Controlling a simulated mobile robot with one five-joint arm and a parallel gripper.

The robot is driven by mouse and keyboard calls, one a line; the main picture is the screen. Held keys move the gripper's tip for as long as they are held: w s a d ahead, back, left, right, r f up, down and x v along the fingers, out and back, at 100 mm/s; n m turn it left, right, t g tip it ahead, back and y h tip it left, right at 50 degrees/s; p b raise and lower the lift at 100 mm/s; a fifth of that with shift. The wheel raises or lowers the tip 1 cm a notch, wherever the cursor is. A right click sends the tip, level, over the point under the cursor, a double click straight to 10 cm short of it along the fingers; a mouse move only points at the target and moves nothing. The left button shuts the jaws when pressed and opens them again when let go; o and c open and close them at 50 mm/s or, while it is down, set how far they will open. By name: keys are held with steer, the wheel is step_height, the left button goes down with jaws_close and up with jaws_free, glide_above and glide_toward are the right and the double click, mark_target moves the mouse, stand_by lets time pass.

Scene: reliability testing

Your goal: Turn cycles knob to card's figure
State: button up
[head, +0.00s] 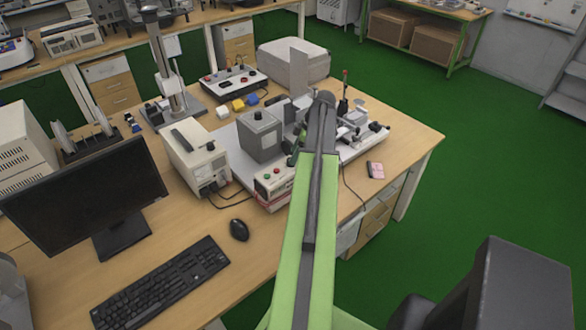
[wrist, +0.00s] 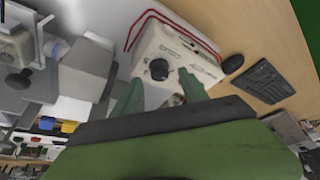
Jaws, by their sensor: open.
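In the wrist view a pale control box (wrist: 160,48) carries a round black knob (wrist: 159,69) with a light pointer mark and small printing I cannot read. My gripper (wrist: 158,92) is open, its two green fingers apart below the knob in the picture, with nothing seen between them. In the head view my arm hides most of my gripper (head: 296,150), which is by a pale box with red and green buttons (head: 270,184); the knob is not clear there. A small pink and white item (head: 376,170) lies on the bench to the right; I cannot tell whether it is the card.
A cream instrument (head: 197,160) and a grey box (head: 261,136) stand left of my arm. A monitor (head: 82,194), keyboard (head: 162,286) and mouse (head: 239,230) are at the left front. Cables run near the instruments. The bench's right end is mostly clear.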

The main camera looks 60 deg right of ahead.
steer(key=b+x, duration=0.1)
steer(key=x, duration=0.2)
steer(key=shift+r, duration=0.15)
